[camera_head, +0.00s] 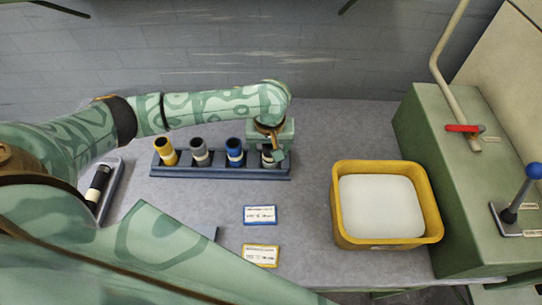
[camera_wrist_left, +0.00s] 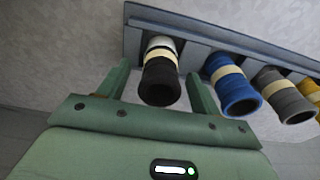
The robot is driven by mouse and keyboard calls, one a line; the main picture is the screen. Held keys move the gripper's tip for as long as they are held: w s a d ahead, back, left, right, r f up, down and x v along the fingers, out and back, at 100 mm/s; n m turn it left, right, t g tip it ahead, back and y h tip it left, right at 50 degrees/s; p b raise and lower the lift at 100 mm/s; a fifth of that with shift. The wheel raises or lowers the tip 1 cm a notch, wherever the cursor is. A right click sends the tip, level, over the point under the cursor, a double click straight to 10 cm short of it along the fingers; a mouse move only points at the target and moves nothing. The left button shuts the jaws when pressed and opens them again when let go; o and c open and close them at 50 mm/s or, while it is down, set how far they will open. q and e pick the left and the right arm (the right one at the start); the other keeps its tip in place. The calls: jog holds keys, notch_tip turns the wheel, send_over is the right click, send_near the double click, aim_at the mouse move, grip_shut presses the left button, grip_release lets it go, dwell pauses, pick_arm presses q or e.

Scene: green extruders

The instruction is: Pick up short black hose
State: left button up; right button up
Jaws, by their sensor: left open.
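The short black hose (camera_wrist_left: 160,82), with a cream band and a pale upper end, sits in the end slot of a blue-grey rack (camera_wrist_left: 195,42). In the head view the rack (camera_head: 220,173) stands on the table, and the hose is mostly hidden under my left gripper (camera_head: 270,150). My left gripper is open, with one finger on each side of the hose in the wrist view. I cannot tell whether the fingers touch it. My right gripper is not in view.
Blue (camera_head: 234,152), grey (camera_head: 200,152) and yellow (camera_head: 166,151) hoses stand in the same rack. Another black hose (camera_head: 97,184) lies in a holder at the left. A yellow bin (camera_head: 436,228) and a green machine (camera_head: 425,115) stand at the right. Two labels lie in front of the rack.

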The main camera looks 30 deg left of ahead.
pick_arm(q)
jog(key=shift+w+f, duration=0.1)
jog(key=shift+f, duration=0.3)
jog(key=shift+r, duration=0.2)
jog(key=shift+c, duration=0.4)
jog(key=c, duration=1.1)
jog(key=shift+o, duration=0.2)
jog(key=shift+r, duration=0.1)
